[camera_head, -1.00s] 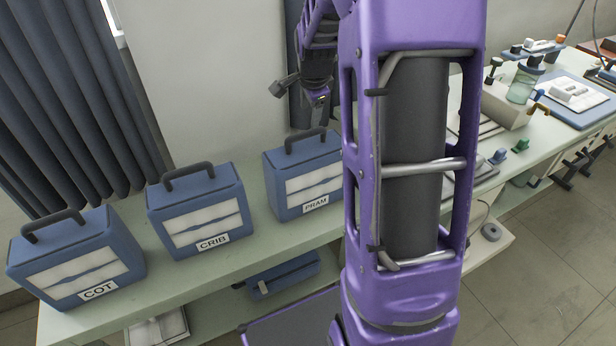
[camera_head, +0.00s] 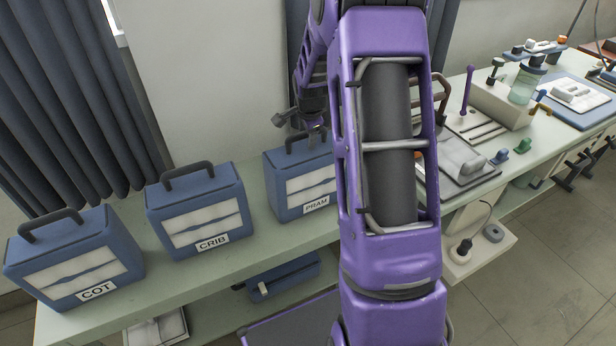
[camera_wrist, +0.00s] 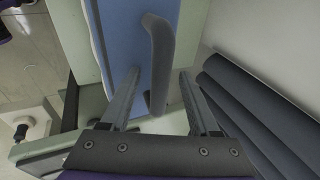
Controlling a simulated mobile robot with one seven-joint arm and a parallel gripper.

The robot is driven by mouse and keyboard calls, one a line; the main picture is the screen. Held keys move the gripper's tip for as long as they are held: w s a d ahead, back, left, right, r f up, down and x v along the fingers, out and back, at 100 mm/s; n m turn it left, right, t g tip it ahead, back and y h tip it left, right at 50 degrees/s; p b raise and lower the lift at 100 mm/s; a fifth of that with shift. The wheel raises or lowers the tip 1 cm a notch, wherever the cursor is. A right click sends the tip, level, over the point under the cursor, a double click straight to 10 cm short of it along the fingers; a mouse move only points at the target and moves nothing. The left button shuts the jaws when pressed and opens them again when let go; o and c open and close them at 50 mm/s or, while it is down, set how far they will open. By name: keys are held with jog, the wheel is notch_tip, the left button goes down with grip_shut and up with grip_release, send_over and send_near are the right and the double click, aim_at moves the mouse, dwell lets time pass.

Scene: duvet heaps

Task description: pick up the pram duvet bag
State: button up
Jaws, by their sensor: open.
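The pram duvet bag (camera_head: 297,190) is a blue case with white panels, a PRAM label and a dark handle on top. It stands upright on the bench, its right side hidden behind my arm. My gripper (camera_head: 317,130) is just above its handle in the head view. In the wrist view, my open gripper (camera_wrist: 158,98) has one finger on each side of the dark handle (camera_wrist: 158,60), whose near end lies between the fingertips. The bag's blue top (camera_wrist: 130,35) shows beyond the fingers. I cannot tell whether a finger touches the handle.
The crib bag (camera_head: 200,215) and cot bag (camera_head: 75,262) stand to the left on the pale green bench (camera_head: 150,280). A dark curtain (camera_head: 75,100) hangs behind them. Tools and a grey tray (camera_head: 465,160) occupy the bench to the right.

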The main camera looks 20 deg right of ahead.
jog(key=shift+f, duration=0.1)
dwell(0.4)
grip_shut()
jog(key=shift+s+f, duration=0.1)
dwell(1.1)
